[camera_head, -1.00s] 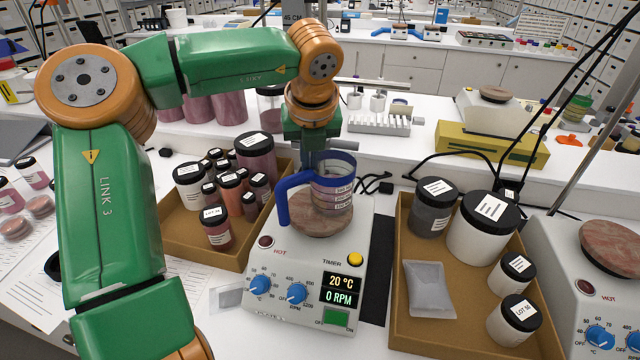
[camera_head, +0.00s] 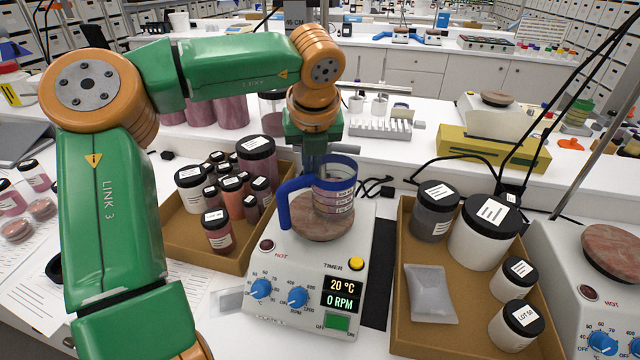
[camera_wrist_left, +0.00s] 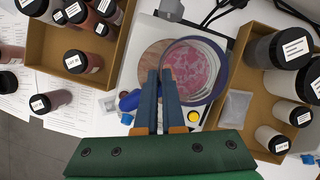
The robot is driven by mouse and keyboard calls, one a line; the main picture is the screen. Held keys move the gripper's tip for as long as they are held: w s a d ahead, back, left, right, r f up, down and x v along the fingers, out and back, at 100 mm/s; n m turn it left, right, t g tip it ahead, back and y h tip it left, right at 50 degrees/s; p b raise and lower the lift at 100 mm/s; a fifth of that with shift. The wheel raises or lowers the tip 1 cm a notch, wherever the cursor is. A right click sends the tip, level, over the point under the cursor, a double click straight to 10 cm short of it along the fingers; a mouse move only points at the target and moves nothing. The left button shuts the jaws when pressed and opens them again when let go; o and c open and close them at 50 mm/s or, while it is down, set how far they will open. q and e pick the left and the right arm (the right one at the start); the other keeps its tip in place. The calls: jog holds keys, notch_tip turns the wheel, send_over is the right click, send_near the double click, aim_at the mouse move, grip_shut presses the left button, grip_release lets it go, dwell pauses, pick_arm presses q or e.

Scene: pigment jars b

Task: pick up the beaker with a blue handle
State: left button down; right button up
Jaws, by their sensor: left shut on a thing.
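The beaker with a blue handle (camera_head: 336,190) is clear, with a blue rim band, white markings and pinkish contents. It is upright over the round top (camera_head: 312,228) of the hotplate in the middle. I cannot tell whether its base touches the plate. The blue handle (camera_head: 283,207) points left. My left gripper (camera_head: 316,168) comes down from above and is shut on the beaker at its handle side. In the left wrist view its fingers (camera_wrist_left: 161,76) are close together beside the beaker (camera_wrist_left: 196,68); the exact grip spot is partly hidden. My right gripper is not in view.
A cardboard tray (camera_head: 185,243) of several jars stands left of the hotplate (camera_head: 300,265). Another tray (camera_head: 425,338) with jars and a grey packet (camera_head: 430,293) stands right. A second hotplate (camera_head: 585,285) is at far right. Black cables lie behind the beaker.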

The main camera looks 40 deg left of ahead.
pick_arm(q)
jog(key=shift+r, duration=0.1)
